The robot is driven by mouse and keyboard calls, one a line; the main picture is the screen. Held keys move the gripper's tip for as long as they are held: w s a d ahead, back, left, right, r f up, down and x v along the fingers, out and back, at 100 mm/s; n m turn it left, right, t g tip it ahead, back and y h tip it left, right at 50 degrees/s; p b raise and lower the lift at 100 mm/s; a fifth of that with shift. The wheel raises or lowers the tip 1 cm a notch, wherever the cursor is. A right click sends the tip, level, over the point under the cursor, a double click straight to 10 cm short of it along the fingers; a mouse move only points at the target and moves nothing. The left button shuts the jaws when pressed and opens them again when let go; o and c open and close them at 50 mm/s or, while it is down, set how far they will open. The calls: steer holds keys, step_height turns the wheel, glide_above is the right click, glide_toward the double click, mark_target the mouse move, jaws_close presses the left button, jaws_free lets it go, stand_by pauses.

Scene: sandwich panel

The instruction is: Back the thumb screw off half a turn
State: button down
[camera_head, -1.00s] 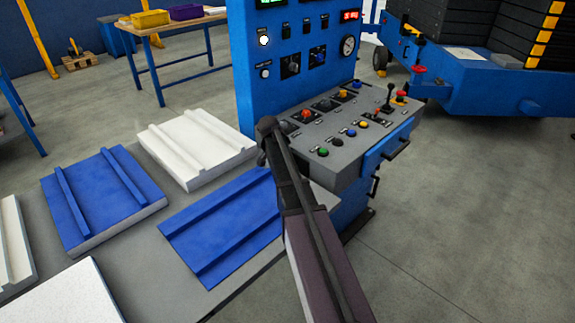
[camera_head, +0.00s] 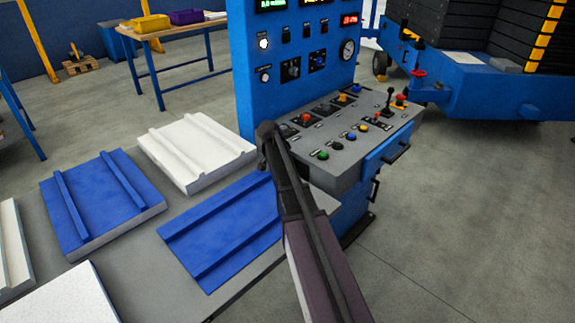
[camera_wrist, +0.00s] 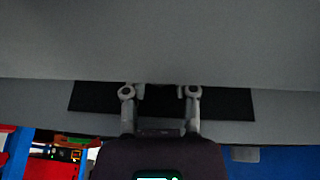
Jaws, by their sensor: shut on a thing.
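In the wrist view my gripper (camera_wrist: 160,92) reaches toward a black strip (camera_wrist: 90,97) on a grey surface. Its two fingers stand apart with their tips at the strip, shut on the thumb screw. The screw lies in the dark gap between the tips, and its outline cannot be made out against the black. In the head view my arm runs up to the left side of the grey control desk (camera_head: 345,170); the gripper and the screw are hidden there.
The desk top carries several coloured buttons, knobs and a black lever (camera_head: 388,100). The blue upright panel (camera_head: 262,105) stands behind. A low grey table (camera_head: 160,275) with blue and white slabs lies at left. Open floor (camera_head: 470,230) lies at right.

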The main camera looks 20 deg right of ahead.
steer(key=shift+w, duration=0.1)
steer(key=shift+w+f+g+h, duration=0.15)
steer(key=shift+g+h, duration=0.15)
steer(key=shift+g, duration=0.4)
steer(key=shift+a+n+g+b, duration=0.1)
steer(key=shift+n+g+b, duration=0.2)
steer(key=shift+g+b, duration=0.25)
steer(key=shift+c, duration=2)
jaws_free()
steer(key=shift+s+t, duration=0.25)
